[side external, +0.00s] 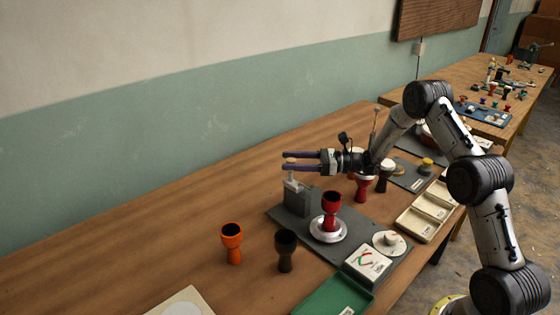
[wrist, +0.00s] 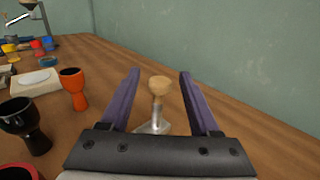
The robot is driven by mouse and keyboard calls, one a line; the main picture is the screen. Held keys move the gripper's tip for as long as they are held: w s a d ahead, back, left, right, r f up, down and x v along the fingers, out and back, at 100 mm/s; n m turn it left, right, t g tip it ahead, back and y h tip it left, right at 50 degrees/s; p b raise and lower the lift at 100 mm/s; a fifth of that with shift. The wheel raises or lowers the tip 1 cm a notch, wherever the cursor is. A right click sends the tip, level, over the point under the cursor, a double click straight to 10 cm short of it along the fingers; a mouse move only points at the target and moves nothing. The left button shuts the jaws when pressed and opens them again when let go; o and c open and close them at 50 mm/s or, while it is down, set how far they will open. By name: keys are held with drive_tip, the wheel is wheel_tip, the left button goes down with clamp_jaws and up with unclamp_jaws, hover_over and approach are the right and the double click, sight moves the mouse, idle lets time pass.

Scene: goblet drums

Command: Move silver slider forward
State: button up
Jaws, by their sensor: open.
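The silver slider (side external: 292,183) stands up from a grey block on the dark base plate. Its tan round knob (wrist: 159,85) shows in the wrist view between my two purple fingers, with a gap on each side. The slider's silver lower part (wrist: 154,126) also shows there, partly cut off by my gripper's body. My gripper (side external: 285,160) is open and level, pointing left in the side view, with its fingers at about knob height. Whether a finger touches the knob is not clear.
A red goblet drum (side external: 331,206) stands on a white round holder right of the slider. An orange goblet (side external: 232,240) and a black goblet (side external: 286,248) stand in front. A gauge (side external: 367,263) and dial (side external: 390,242) sit at right. The table behind the slider is clear.

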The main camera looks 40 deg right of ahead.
drive_tip(key=shift+x, duration=1.75)
clamp_jaws()
